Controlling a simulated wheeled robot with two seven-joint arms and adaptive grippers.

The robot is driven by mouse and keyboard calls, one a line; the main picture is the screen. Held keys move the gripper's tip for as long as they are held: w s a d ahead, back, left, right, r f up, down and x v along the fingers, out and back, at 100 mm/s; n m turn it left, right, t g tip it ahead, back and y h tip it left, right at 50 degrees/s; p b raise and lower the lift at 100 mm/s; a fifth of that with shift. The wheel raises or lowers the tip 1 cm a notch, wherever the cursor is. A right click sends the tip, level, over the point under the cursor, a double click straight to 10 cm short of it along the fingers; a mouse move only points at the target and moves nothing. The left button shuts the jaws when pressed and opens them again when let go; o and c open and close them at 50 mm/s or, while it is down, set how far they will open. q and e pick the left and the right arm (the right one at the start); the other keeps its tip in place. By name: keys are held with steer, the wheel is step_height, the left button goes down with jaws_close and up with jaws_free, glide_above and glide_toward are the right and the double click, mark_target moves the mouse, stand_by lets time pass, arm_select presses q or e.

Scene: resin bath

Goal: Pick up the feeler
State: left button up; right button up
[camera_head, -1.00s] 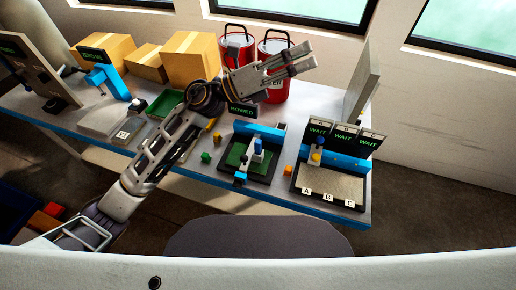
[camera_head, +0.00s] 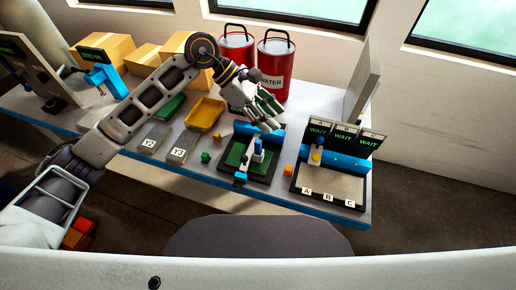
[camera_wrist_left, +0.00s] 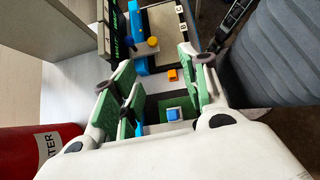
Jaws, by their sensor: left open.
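A small blue-and-white upright piece (camera_head: 258,150), which looks like the feeler, stands on the green plate (camera_head: 236,155) of the dark station at the middle of the table. In the left wrist view its blue top (camera_wrist_left: 173,114) shows between my fingers. My left gripper (camera_head: 273,116) is open and empty, its fingers pointing down toward the station's blue bar (camera_head: 262,137). It is behind and above the blue-and-white piece, apart from it. In the left wrist view the green finger pads (camera_wrist_left: 160,85) stand wide apart. My right gripper is in neither view.
Right of the station are a small orange block (camera_head: 287,171) and the A-B-C station (camera_head: 330,185) with WAIT signs. Two red cans (camera_head: 275,75) stand behind my gripper. A yellow tray (camera_head: 205,113), a green tray (camera_head: 170,107) and cardboard boxes (camera_head: 105,50) are to the left.

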mark_target(257, 141)
arm_select(q)
steer(key=w+a+f+t+y, duration=0.1)
steer(key=w+a+y, duration=0.2)
steer(key=a, duration=0.4)
steer(key=shift+w+a+f+m+y, duration=0.15)
steer(key=shift+a+f+m+y, duration=0.25)
steer(key=shift+y, duration=0.3)
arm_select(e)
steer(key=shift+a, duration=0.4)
arm_select(q)
steer(key=p+x, duration=0.1)
steer(key=x, duration=0.6)
steer(key=shift+d+f, duration=0.3)
steer(key=shift+f, duration=0.4)
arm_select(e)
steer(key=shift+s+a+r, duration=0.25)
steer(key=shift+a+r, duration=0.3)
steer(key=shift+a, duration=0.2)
arm_select(q)
steer(key=shift+f, duration=0.15)
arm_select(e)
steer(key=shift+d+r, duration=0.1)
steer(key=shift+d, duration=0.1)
